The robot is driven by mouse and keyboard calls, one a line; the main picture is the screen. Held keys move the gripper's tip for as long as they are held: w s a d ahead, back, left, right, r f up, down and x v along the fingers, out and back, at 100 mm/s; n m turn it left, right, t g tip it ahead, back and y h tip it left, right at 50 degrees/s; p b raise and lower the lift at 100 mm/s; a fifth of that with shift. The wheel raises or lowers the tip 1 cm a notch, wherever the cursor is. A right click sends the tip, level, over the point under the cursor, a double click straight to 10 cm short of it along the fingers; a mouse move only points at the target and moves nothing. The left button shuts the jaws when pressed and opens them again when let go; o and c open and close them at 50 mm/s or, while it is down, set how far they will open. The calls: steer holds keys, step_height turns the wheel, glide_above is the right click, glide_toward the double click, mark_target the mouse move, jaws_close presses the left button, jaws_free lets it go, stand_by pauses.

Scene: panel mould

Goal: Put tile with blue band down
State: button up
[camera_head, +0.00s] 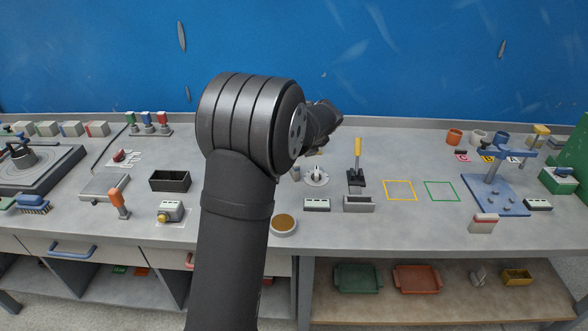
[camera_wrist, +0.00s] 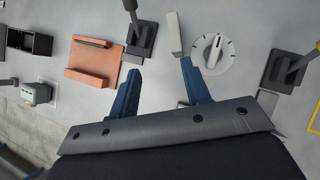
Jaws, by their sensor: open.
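My gripper (camera_wrist: 161,68) is open, its two blue fingers spread with nothing held between them in the wrist view. A narrow pale block (camera_wrist: 174,35) stands just beyond the right fingertip, apart from the fingers; no blue band shows on it, so I cannot tell whether it is the tile. In the head view my arm hides the fingers and the bench under them. A row of pale blocks with coloured sides (camera_head: 72,129) stands at the back left; their bands are too small to read surely.
A white dial (camera_wrist: 212,50) lies right of the pale block. A dark lever base (camera_wrist: 140,38) and a brown plate (camera_wrist: 95,62) lie to the left. Yellow (camera_head: 400,190) and green (camera_head: 441,191) outlined squares are empty. A blue stand (camera_head: 495,195) is at the right.

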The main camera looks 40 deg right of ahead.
steer(key=s+f+t+h, duration=0.1)
steer(key=s, duration=0.1)
steer(key=s+a+f+t+h, duration=0.1)
steer(key=s+f+t, duration=0.1)
steer(key=s+a+f+t+h, duration=0.1)
steer(key=s+f+t, duration=0.1)
steer(key=s, duration=0.1)
steer(key=shift+f, duration=0.2)
steer(key=shift+s+d+f+m, duration=0.15)
steer(key=shift+s+f+m, duration=0.05)
steer(key=shift+s+m, duration=0.2)
steer(key=shift+h, duration=0.3)
steer(key=x, duration=1.7)
steer(key=shift+w+r, duration=0.3)
steer(key=shift+r, duration=0.05)
jaws_close()
